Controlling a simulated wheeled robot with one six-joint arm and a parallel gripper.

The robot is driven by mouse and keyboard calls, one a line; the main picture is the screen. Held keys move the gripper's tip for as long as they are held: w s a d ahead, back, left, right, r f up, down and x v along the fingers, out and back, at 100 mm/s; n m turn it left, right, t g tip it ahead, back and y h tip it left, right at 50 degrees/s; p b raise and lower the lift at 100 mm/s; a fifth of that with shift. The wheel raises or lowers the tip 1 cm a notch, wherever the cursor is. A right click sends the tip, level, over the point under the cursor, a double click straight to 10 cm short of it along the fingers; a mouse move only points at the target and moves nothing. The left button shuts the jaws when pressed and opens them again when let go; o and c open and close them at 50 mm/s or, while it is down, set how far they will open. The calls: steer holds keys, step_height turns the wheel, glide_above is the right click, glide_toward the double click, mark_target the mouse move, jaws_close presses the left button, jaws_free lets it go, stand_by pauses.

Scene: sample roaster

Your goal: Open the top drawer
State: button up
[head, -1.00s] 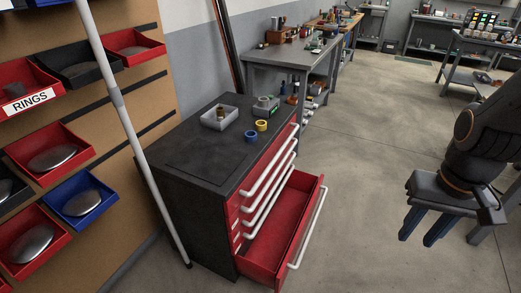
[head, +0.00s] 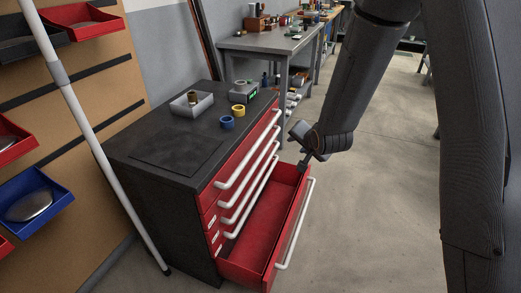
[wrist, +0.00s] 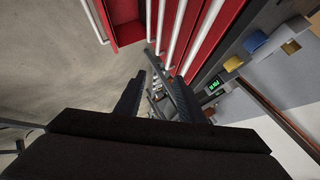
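The cabinet (head: 178,152) has a black top and several red drawers with white bar handles. The top drawer (head: 232,163) is shut, and its handle (head: 248,150) runs along its upper front. The bottom drawer (head: 262,225) is pulled out and empty. My gripper (head: 304,155) hangs near the cabinet's far front corner, to the right of the handles and above the open drawer's far end. In the wrist view my gripper's two dark fingers (wrist: 160,85) are spread with nothing between them. The red drawer fronts and white handles lie ahead of them.
On the cabinet top are a grey bin (head: 192,104), a blue ring (head: 227,122), a yellow ring (head: 239,110) and a small device with a green display (head: 243,92). A white pole (head: 95,130) stands at left before the bin wall. Workbenches (head: 268,43) stand behind. Floor at right is clear.

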mark_target(261, 139)
steer(key=shift+w+a+f+m+t+y+b, duration=0.95)
steer(key=shift+w+a+f, duration=0.6)
steer(key=shift+w+a, duration=0.85)
steer(key=shift+w+a+f+m+t+y+b, duration=0.6)
steer(key=shift+w+a+f+b, duration=0.85)
steer(key=shift+w+a, duration=0.95)
steer(key=shift+w+a+f+m+t+y+b, duration=0.8)
steer(key=shift+w+a+f, duration=0.95)
steer(key=shift+w, duration=1.15)
jaws_close()
